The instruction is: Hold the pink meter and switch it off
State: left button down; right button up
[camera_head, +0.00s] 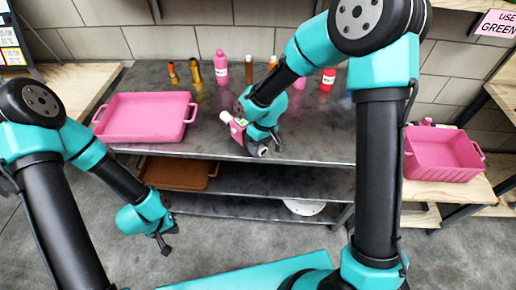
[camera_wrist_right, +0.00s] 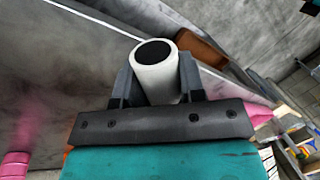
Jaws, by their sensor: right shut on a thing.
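The pink meter (camera_head: 238,132), with a small screen and a pale rounded end, is above the front part of the grey metal table. My right gripper (camera_head: 245,128) is at the meter and shut on it; the arm hides part of the grip. In the right wrist view, a white cylinder with a black end (camera_wrist_right: 156,74) stands between the fingers of my right gripper (camera_wrist_right: 155,85). The meter's switch cannot be made out. My left gripper (camera_head: 166,242) hangs low in front of the table, away from the meter, and its finger gap is too small to judge.
A pink tray (camera_head: 145,118) is on the table's left. Several bottles, including a pink one (camera_head: 221,67) and a red one (camera_head: 328,79), stand along the back. A brown tray (camera_head: 180,172) sits on the shelf below. A pink bin (camera_head: 443,155) stands at right.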

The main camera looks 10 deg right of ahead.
jog(key=shift+w+d, duration=0.4)
jog(key=shift+w, duration=1.15)
jog(key=shift+w+d, duration=0.35)
jog(key=shift+w, duration=1.25)
jog(key=shift+w+d, duration=0.4)
jog(key=shift+w, duration=1.15)
jog(key=shift+f, duration=0.15)
jog(key=shift+f, duration=2.3)
